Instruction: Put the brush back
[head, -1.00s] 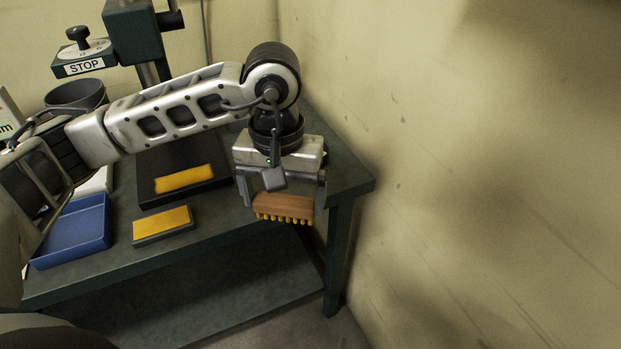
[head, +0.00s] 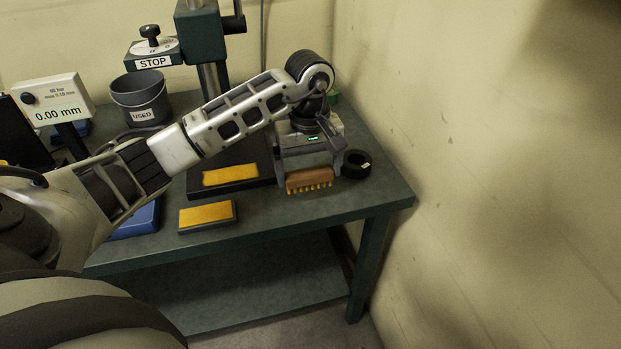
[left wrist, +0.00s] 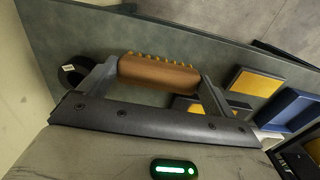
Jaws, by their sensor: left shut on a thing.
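The brush (head: 309,180) has a brown wooden block and yellow bristle tufts that point down in the head view. My left gripper (head: 308,174) is shut on the brush, one finger at each end of the block. It holds the brush over the right part of the green bench (head: 372,200); I cannot tell whether the bristles touch the top. In the left wrist view the brush (left wrist: 158,74) spans between the two fingers (left wrist: 157,84). My right gripper is not in view.
A black ring (head: 356,164) lies just right of the brush. A yellow-topped block (head: 207,215) and a dark plate with a yellow pad (head: 230,175) are to the left. A blue tray (head: 137,222), a bucket marked USED (head: 141,98) and a display (head: 55,103) stand further left. A wall bounds the right.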

